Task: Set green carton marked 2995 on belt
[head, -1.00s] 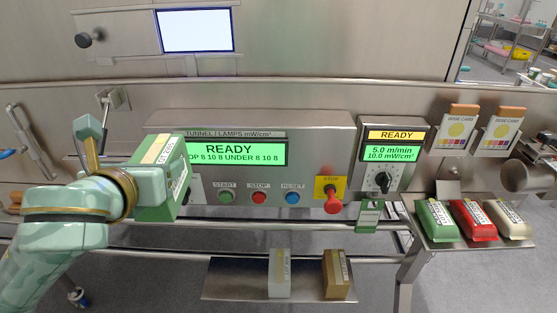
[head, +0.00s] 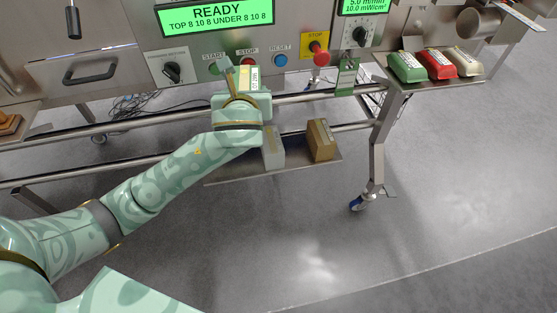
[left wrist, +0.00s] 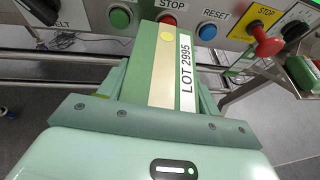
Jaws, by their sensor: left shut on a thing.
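The green carton (head: 254,80) has a tan stripe and a white label. In the left wrist view the carton (left wrist: 162,75) shows its label, LOT 2995, and a yellow dot. My left gripper (head: 241,93) is shut on it and holds it in front of the panel, just below the START and STOP buttons. In the left wrist view a finger lies along each side of the carton. The gripper hides its lower part. I cannot make out the belt in these views. My right gripper is not in view.
A low shelf (head: 224,176) below holds a grey carton (head: 273,150) and a brown carton (head: 321,140). A red stop knob (head: 320,57) sticks out of the panel. Green, red and cream packs lie on a side shelf (head: 440,84) at right. Open floor lies in front.

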